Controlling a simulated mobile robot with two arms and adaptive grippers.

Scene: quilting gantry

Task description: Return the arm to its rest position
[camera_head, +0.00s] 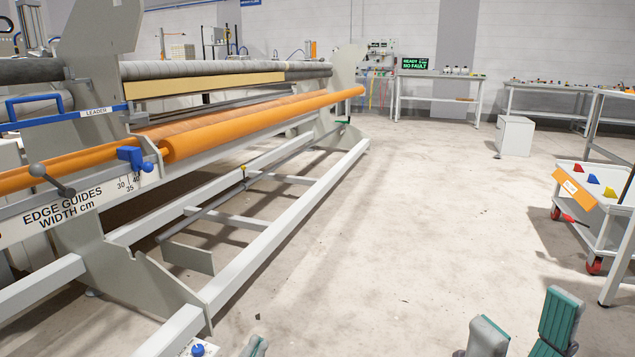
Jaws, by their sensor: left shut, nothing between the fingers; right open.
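My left gripper (254,347) shows only as a small grey-green tip at the bottom edge, just right of the gantry's lower frame. It is shut with nothing seen in it; the rest of it is below the picture. My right gripper (522,335) is at the bottom right, its two grey and green fingers apart and empty, above the bare floor. Neither gripper is seen touching anything. The arms behind them are out of view.
The quilting gantry (240,285) with its orange roller (265,120) fills the left side. A white cart (610,218) with an orange label stands at the right. A white cabinet (515,136) and benches stand at the back. The middle floor (400,230) is clear.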

